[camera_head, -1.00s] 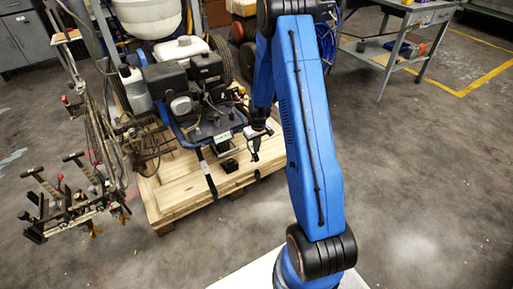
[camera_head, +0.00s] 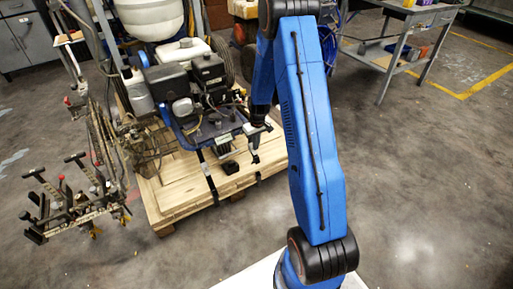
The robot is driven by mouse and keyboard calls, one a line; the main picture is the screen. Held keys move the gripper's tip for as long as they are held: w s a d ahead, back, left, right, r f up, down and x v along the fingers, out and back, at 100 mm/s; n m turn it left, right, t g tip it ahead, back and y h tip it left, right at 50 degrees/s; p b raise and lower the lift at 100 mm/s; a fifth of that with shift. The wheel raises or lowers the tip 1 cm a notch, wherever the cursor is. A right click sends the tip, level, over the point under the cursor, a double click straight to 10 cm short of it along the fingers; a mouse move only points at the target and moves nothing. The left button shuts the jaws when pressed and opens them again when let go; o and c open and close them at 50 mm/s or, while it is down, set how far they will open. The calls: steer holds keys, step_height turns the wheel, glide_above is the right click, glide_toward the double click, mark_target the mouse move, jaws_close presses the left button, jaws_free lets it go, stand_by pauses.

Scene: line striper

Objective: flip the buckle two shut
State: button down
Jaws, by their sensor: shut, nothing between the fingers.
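The line striper (camera_head: 185,85) stands on a wooden pallet (camera_head: 180,187), with black straps running down over the boards. A small black block, which looks like a buckle (camera_head: 229,168), sits on the pallet top near the front right strap. I cannot tell which buckle is number two, or whether it is open or shut. My gripper (camera_head: 254,158) is shut and empty, pointing down just right of the black block, close to a strap. At this size I cannot tell whether it touches the strap. My blue arm hides part of the area behind it.
A metal frame with levers (camera_head: 70,200) stands left of the pallet. A grey work table (camera_head: 405,30) with things on its shelf is at the back right. Grey cabinets (camera_head: 25,42) stand at the back left. The floor at right is clear.

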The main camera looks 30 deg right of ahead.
steer(key=s+r, duration=0.8)
steer(key=shift+s+d+r, duration=0.15)
stand_by(0.5)
steer(key=s+a+r+t, duration=0.1)
steer(key=s+a+r, duration=0.25)
steer(key=r, duration=0.35)
steer(key=s+a+r, duration=0.3)
steer(key=s+r, duration=0.1)
steer(key=r, duration=0.3)
steer(key=s+a+r+t, duration=0.1)
steer(key=s+a+r, duration=0.2)
steer(key=r, duration=0.4)
steer(key=s+a+r, duration=0.2)
steer(key=s+r, duration=0.1)
steer(key=s, duration=0.4)
steer(key=s+a+r+t, duration=0.1)
steer(key=s+a+r, duration=0.1)
steer(key=s, duration=0.5)
steer(key=s+a+r, duration=0.2)
steer(key=s+r, duration=0.3)
steer(key=s, duration=0.2)
steer(key=shift+t, duration=0.4)
